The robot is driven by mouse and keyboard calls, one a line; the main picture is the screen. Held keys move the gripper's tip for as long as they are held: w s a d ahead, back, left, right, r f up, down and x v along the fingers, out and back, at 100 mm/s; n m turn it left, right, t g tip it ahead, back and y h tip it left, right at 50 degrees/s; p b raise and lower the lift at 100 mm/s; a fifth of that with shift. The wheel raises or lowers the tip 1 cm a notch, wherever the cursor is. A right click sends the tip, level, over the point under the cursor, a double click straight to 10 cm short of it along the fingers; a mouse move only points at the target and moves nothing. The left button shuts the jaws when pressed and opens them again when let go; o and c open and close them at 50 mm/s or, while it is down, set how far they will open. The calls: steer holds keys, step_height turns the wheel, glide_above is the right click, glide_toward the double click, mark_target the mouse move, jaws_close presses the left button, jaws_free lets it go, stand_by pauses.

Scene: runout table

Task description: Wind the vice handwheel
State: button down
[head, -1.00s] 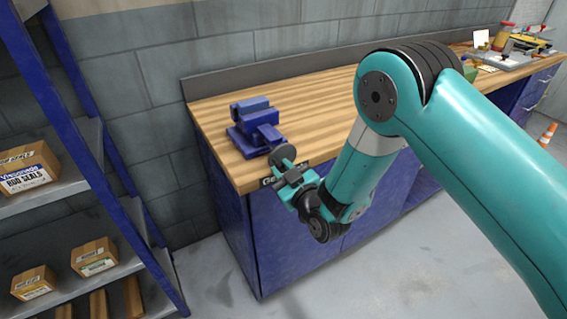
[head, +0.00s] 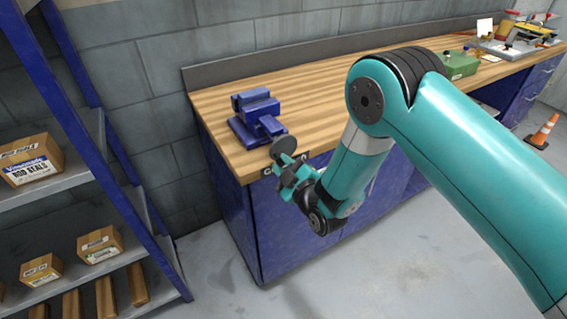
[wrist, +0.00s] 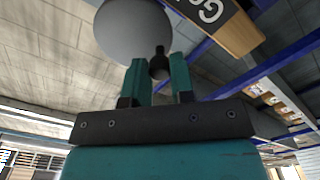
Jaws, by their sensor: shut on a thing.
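The blue vice (head: 256,112) stands on the left end of the wooden bench top. Its grey disc-shaped handwheel (head: 283,145) faces outward at the bench's front edge. In the wrist view the handwheel (wrist: 130,32) fills the upper left, with a dark handle knob (wrist: 160,66) sticking out from it. My gripper (head: 290,168) is in front of the handwheel. In the wrist view the two teal fingers of my gripper (wrist: 159,82) are on either side of the knob, shut on it. The exact finger contact is partly hidden in the head view.
The wooden bench (head: 310,95) runs back to the right, with a green box (head: 459,65) and other items at its far end. A blue shelf rack with cardboard boxes (head: 30,160) stands at the left. An orange cone (head: 542,132) is on the floor at right. Floor before the bench is clear.

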steer(key=shift+d+f+n, duration=0.1)
steer(key=shift+f+n, duration=0.1)
steer(key=shift+n, duration=0.6)
steer(key=shift+f, duration=0.1)
steer(key=n, duration=0.1)
steer(key=n+b, duration=0.1)
steer(key=n, duration=0.1)
steer(key=shift+w+d+f, duration=0.2)
steer(key=shift+f, duration=0.1)
steer(key=shift+n, duration=0.3)
steer(key=shift+w+d+f+n+b, duration=0.15)
steer(key=shift+n+b, duration=0.3)
steer(key=shift+n, duration=0.35)
steer(key=shift+d+f+n+b, duration=0.15)
steer(key=shift+n+b, duration=0.3)
steer(key=shift+n, duration=0.35)
steer(key=shift+f, duration=0.1)
